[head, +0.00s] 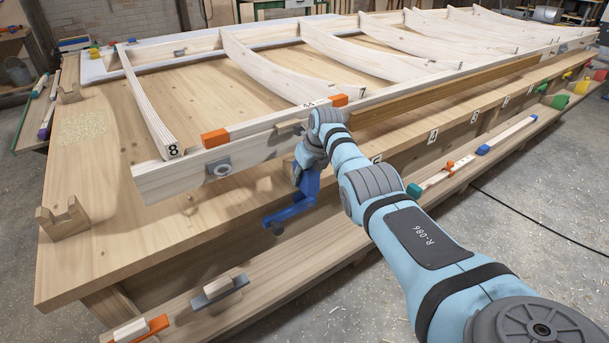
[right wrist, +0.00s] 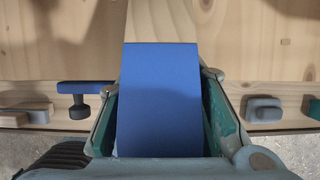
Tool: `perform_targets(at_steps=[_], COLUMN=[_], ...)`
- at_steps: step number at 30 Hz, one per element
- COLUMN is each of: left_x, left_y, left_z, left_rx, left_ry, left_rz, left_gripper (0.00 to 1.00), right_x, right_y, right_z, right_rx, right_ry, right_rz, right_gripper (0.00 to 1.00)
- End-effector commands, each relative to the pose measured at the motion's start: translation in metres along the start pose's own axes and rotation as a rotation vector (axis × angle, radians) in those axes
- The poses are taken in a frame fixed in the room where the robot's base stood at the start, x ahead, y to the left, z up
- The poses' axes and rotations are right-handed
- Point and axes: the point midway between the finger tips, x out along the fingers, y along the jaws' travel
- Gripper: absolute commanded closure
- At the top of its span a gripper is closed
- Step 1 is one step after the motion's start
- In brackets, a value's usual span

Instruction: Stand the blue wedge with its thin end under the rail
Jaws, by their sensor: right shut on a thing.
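The blue wedge (right wrist: 158,100) is held between the two fingers of my right gripper (right wrist: 158,80) in the right wrist view. In the head view the right gripper (head: 303,172) is just in front of the pale wooden rail (head: 250,142), near the front edge of the bench, with the blue wedge (head: 309,184) hanging at its tip, partly hidden. I cannot tell whether the wedge touches the bench or the rail. My left gripper is not in view.
The workbench (head: 130,230) carries the rail with curved ribs (head: 260,70). A blue clamp with a dark knob (head: 290,210) is at the bench front below my gripper; it also shows in the right wrist view (right wrist: 85,88).

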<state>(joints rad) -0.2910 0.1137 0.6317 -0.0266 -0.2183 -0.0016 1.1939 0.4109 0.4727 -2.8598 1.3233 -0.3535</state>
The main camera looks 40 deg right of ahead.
Motion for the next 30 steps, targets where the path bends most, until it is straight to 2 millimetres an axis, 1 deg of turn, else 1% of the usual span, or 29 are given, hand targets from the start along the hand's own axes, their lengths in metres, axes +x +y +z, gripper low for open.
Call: perform_targets(at_steps=[7,8,12,23,26,29,30], left_x=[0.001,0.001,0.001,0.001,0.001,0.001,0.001], left_y=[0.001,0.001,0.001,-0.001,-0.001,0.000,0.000], left_z=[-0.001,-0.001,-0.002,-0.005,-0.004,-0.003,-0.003], left_rx=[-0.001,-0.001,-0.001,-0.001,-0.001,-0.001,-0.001], left_ry=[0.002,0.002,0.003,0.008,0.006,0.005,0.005], left_rz=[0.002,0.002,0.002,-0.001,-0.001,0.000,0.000], left_gripper=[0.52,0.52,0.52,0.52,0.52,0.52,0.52], right_x=[0.001,0.001,0.001,-0.001,-0.011,-0.028,-0.039], right_y=[0.000,0.000,0.000,0.000,-0.001,-0.001,-0.001], right_z=[0.000,0.000,0.000,0.000,0.001,0.000,0.001], right_rx=[0.000,0.000,0.000,0.001,0.001,-0.001,-0.002], right_ry=[0.000,0.000,0.000,0.000,-0.004,-0.004,-0.006], right_rz=[0.000,0.000,0.000,0.000,0.000,-0.003,-0.004], right_gripper=[1.00,0.66,0.44,0.44,0.44,0.44,0.44])
